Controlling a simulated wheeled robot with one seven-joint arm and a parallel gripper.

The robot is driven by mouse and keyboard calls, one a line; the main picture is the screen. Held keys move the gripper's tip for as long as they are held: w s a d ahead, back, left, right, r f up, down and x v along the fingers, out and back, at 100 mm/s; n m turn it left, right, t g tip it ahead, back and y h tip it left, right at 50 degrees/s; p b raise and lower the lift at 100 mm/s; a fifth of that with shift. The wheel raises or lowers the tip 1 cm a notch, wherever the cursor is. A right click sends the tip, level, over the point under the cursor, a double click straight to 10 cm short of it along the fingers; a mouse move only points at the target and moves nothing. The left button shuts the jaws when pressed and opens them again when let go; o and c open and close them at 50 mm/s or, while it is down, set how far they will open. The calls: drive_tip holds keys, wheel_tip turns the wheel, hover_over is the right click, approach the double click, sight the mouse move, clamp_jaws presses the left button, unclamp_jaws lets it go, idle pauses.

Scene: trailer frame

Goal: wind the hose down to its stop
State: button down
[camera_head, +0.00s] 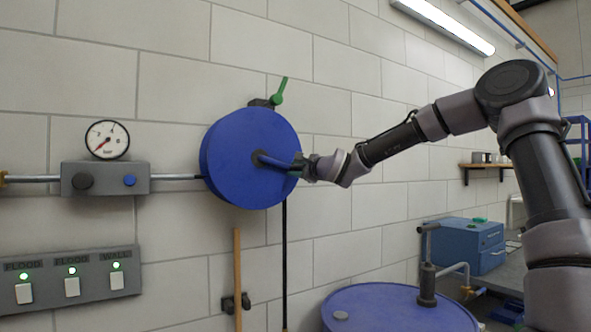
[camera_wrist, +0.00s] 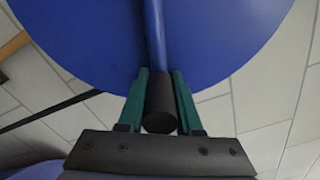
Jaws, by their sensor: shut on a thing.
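The blue hose reel (camera_head: 240,175) is a round drum mounted on the block wall, left of centre in the head view. A blue crank arm (camera_head: 275,160) runs from its dark hub toward the right rim. My gripper (camera_head: 303,167) is at the outer end of this crank. In the wrist view the green fingers of my gripper (camera_wrist: 160,100) are shut on the black crank handle (camera_wrist: 160,105), one on each side. The reel face (camera_wrist: 215,45) fills the top of that view. A dark hose (camera_head: 284,262) hangs straight down below the reel; its lower end is unclear.
A green lever (camera_head: 279,92) sticks up above the reel. A grey valve block (camera_head: 105,179) with a gauge (camera_head: 107,140) is on the left. A wooden pole (camera_head: 237,278) stands below the reel. A blue drum (camera_head: 395,312) with a pump stands at lower right.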

drive_tip(key=c, duration=0.6)
unclamp_jaws()
drive_tip(key=shift+s, duration=0.15)
drive_tip(key=v, duration=1)
drive_tip(key=shift+s+d, duration=0.2)
drive_tip(key=shift+d, duration=0.05)
